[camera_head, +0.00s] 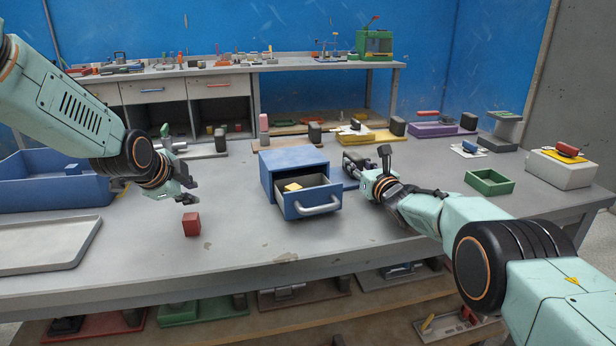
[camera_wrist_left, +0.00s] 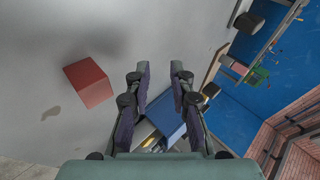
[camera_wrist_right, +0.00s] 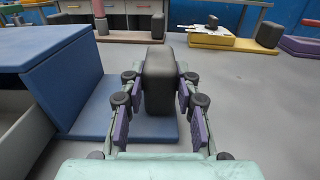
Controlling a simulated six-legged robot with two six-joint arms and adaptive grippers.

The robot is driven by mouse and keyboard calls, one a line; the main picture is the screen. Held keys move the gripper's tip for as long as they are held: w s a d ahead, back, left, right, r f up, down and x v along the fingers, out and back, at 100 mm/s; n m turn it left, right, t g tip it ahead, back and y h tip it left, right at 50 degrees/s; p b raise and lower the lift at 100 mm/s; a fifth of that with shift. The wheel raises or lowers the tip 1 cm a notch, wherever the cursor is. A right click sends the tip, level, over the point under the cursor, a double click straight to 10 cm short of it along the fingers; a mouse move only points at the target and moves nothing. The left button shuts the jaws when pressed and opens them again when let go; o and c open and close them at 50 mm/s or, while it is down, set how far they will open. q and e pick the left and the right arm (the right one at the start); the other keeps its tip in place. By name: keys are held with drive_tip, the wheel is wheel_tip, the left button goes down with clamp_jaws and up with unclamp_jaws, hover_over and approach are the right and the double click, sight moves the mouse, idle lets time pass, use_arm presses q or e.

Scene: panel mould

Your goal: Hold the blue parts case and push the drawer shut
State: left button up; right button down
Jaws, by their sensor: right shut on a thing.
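The blue parts case (camera_head: 292,158) stands mid-table with its drawer (camera_head: 311,202) pulled out toward me. A yellow block (camera_head: 292,187) lies in the drawer. In the right wrist view the case (camera_wrist_right: 75,75) is at left, on a blue base plate (camera_wrist_right: 112,118) carrying an upright dark block (camera_wrist_right: 158,72). My right gripper (camera_head: 350,160) is shut on that dark block, fingers either side. My left gripper (camera_head: 190,190) is open and empty, above the table to the left of the drawer. In the left wrist view the case (camera_wrist_left: 165,112) shows partly behind the fingers.
A red cube (camera_head: 191,224) sits on the table below my left gripper. A grey tray (camera_head: 40,245) and a blue bin (camera_head: 50,188) are at left. A green tray (camera_head: 489,181) lies at right. The table in front of the drawer is clear.

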sight(299, 188)
use_arm(q)
drive_tip(key=d+m+t+h, duration=0.1)
drive_tip(key=d, duration=0.2)
drive_tip(key=s+d+m+t+h, duration=0.1)
drive_tip(key=d+h, duration=0.1)
drive_tip(key=d, duration=0.1)
drive_tip(key=s+d+m+h, duration=0.1)
drive_tip(key=d, duration=0.2)
drive_tip(key=shift+d+f+m+t+h, duration=0.2)
drive_tip(key=shift+d+m+t+h, duration=0.1)
drive_tip(key=shift+d+t, duration=0.1)
use_arm(e)
drive_tip(key=shift+r, duration=0.1)
use_arm(q)
drive_tip(key=s+d+m+h, duration=0.1)
drive_tip(key=s+d+h, duration=0.1)
drive_tip(key=d, duration=0.1)
drive_tip(key=s+d+g+h, duration=0.1)
drive_tip(key=s+d+h, duration=0.1)
drive_tip(key=s+d, duration=0.1)
drive_tip(key=s+d+r+m+h, duration=0.1)
drive_tip(key=s+d+h, duration=0.1)
drive_tip(key=d, duration=0.1)
drive_tip(key=shift+s+d+m+g, duration=0.25)
drive_tip(key=shift+d+m+g, duration=0.05)
drive_tip(key=shift+d, duration=0.1)
drive_tip(key=x, duration=1.2)
drive_tip(key=shift+s+d+r, duration=0.1)
drive_tip(key=shift+d+r, duration=0.1)
drive_tip(key=shift+r, duration=0.05)
